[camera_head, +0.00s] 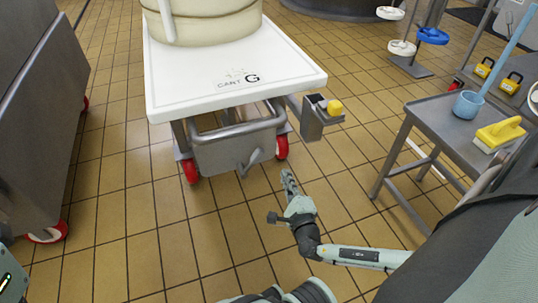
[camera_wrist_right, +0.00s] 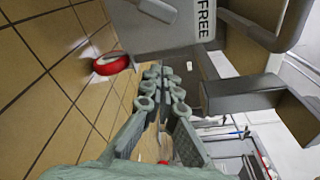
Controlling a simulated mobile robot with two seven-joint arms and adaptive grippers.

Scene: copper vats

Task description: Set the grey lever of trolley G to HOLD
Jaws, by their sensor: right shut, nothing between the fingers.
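Trolley G (camera_head: 290,72) has a white top marked CART G and a grey metal box (camera_head: 225,150) underneath. A small light-grey lever (camera_head: 252,160) sits low on the box's front, tilted up to the right. In the right wrist view a pale grey piece that looks like the lever (camera_wrist_right: 158,9) shows at the top edge, beside a FREE label (camera_wrist_right: 207,20). No HOLD label is readable. My right gripper (camera_head: 288,182) is shut and empty, in front of and right of the lever, apart from it. Its closed fingers show in the wrist view (camera_wrist_right: 165,82). My left gripper is out of view.
Red wheels (camera_head: 281,147) stand under the trolley. Tiled floor in front is clear.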

